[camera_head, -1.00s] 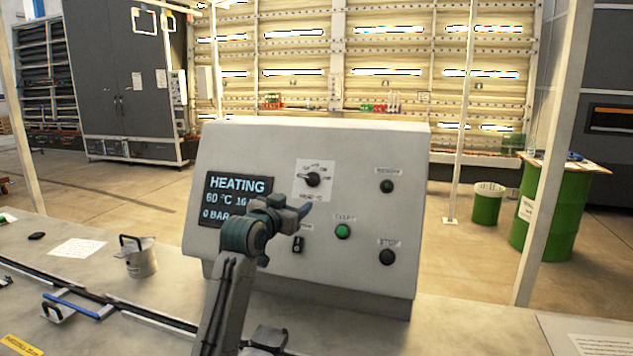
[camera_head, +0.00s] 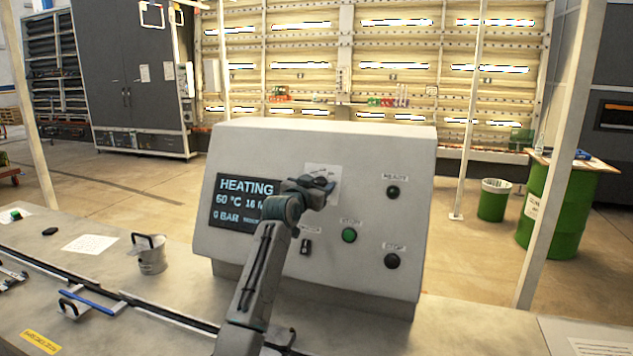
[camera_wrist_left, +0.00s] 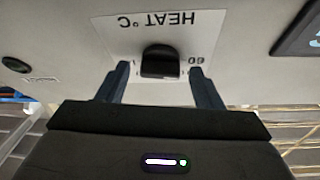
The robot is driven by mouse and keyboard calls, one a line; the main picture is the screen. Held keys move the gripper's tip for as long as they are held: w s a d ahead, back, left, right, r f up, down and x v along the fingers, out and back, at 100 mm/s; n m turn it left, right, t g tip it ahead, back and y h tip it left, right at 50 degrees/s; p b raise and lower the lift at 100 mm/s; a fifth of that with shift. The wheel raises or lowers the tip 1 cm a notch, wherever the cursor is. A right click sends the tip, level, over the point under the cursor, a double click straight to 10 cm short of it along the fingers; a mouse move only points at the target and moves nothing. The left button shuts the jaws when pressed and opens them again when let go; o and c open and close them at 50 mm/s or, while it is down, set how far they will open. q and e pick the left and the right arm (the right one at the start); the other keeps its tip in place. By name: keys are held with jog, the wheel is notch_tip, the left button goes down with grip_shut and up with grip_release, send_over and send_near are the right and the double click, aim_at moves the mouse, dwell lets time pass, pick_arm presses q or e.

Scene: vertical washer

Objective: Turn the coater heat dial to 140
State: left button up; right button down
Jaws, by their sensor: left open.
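The heat dial (camera_wrist_left: 160,62) is a black knob on a white label marked "HEAT °C", seen upside down in the left wrist view. A "60" shows on the label near one finger. My left gripper (camera_wrist_left: 158,80) is open, with one finger on each side of the dial; I cannot tell whether they touch it. In the head view my left gripper (camera_head: 322,184) covers the dial and much of its white label (camera_head: 322,170). The control panel's screen (camera_head: 243,203) reads HEATING, 60 °C. My right gripper is not in view.
A metal cup (camera_head: 152,260) stands on the bench at left.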

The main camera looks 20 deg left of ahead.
pick_arm(q)
jog(key=c, duration=1)
